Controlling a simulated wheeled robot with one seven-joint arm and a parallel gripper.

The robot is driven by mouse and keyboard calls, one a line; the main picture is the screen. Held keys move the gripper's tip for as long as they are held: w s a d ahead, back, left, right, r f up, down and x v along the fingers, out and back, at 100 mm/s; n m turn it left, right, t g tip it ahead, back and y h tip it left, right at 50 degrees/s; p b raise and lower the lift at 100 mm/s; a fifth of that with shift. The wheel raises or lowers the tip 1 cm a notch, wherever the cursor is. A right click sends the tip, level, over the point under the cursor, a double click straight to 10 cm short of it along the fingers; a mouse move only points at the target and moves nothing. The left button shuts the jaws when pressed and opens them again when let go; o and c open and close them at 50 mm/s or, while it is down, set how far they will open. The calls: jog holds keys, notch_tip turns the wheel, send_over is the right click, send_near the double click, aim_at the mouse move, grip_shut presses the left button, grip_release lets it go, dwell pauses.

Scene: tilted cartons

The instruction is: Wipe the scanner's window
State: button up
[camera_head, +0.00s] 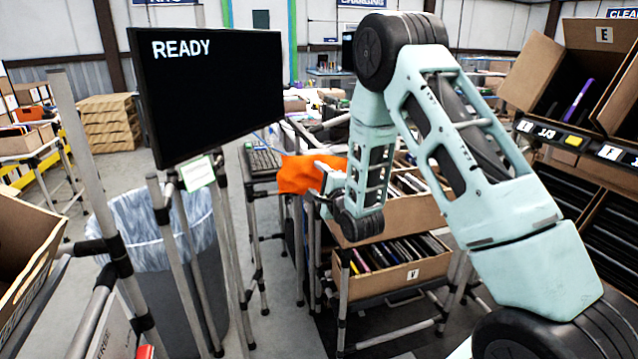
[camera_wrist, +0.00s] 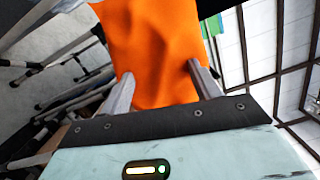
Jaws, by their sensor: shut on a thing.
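My gripper (camera_wrist: 160,92) is shut on an orange cloth (camera_wrist: 150,45), which spreads between and beyond its two fingers in the wrist view. In the head view the orange cloth (camera_head: 308,174) shows at the end of my arm, in front of the cartons and to the right of the monitor. The fingertips are largely hidden by the cloth and arm there. I cannot make out the scanner or its window in either view.
A black monitor reading READY (camera_head: 212,95) stands on the left, above a lined grey bin (camera_head: 185,270). A keyboard (camera_head: 262,160) lies behind it. Cartons of thin items (camera_head: 400,276) sit on a rack below my arm. Tilted cartons (camera_head: 535,75) stand at right.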

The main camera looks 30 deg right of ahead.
jog(key=shift+w+d, duration=0.15)
jog(key=shift+w, duration=0.3)
jog(key=shift+d, duration=0.1)
jog(key=d, duration=0.2)
jog(key=s+d+b, duration=0.1)
jog(key=shift+d+b, duration=0.3)
jog(key=shift+d, duration=0.05)
jog(key=shift+w+a+r+b, duration=0.1)
jog(key=shift+w+a+b, duration=0.2)
jog(key=shift+a, duration=0.75)
jog(key=shift+w+a+b, duration=0.15)
jog(key=shift+w+a, duration=0.15)
jog(key=shift+a, duration=0.7)
jog(key=shift+s, duration=0.1)
jog(key=shift+s+a+b, duration=0.25)
jog(key=shift+s, duration=0.7)
jog(key=shift+s+a+b, duration=0.25)
jog(key=shift+s, duration=0.7)
jog(key=shift+s+a+b, duration=0.25)
jog(key=shift+s, duration=0.7)
